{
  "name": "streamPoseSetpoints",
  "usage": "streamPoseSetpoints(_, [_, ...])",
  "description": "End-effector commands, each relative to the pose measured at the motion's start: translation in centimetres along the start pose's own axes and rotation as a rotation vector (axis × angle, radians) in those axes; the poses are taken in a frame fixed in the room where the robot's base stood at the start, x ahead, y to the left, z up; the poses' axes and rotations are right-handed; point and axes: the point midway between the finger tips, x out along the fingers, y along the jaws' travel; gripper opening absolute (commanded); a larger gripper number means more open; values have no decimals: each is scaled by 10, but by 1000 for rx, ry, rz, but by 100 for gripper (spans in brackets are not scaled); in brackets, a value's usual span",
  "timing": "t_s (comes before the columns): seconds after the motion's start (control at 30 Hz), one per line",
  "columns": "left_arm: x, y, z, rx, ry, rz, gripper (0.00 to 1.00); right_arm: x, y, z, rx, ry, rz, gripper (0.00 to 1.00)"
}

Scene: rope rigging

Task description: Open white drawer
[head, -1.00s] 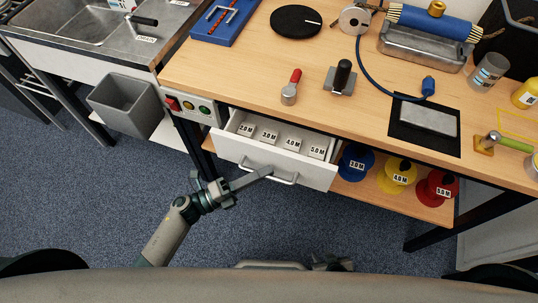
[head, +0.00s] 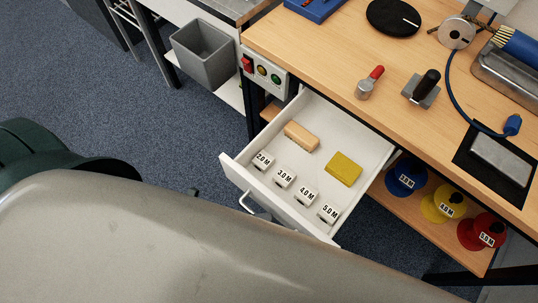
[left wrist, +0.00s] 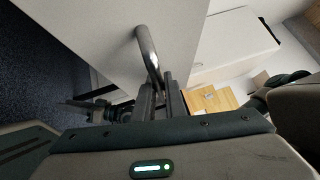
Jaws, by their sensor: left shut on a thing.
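The white drawer (head: 232,171) is pulled well out from under the wooden bench, so its inside shows. Its metal handle (head: 246,204) on the front is partly hidden behind my own body in the head view. In the left wrist view my left gripper (left wrist: 165,92) is shut on the curved handle (left wrist: 147,45), close to the white drawer front (left wrist: 110,28). In the head view this gripper is mostly hidden. I cannot make out my right gripper.
The drawer holds several labelled white blocks (head: 284,178), a tan brush-like block (head: 301,136) and a yellow block (head: 344,169). Spools (head: 406,176) stand on the shelf at right. The blue floor left of the drawer is open.

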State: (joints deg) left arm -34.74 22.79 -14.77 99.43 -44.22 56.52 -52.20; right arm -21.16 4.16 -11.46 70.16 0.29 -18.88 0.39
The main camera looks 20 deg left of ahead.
Motion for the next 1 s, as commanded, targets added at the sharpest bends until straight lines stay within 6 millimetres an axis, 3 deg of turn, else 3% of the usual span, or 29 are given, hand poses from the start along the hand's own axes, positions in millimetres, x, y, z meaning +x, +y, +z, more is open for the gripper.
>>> streamPoseSetpoints(0.4, [-3, 0, -2, 1, -1, 2, 0, 0, -1, 4, -1, -7, -1, 31])
streamPoseSetpoints(0.43, [-3, 0, -2, 1, -1, 2, 18, 0, -1, 4, -2, -7, -1, 31])
streamPoseSetpoints(1.0, [-3, 0, -2, 0, 0, 1, 18, 0, -2, 5, -3, -8, -3, 31])
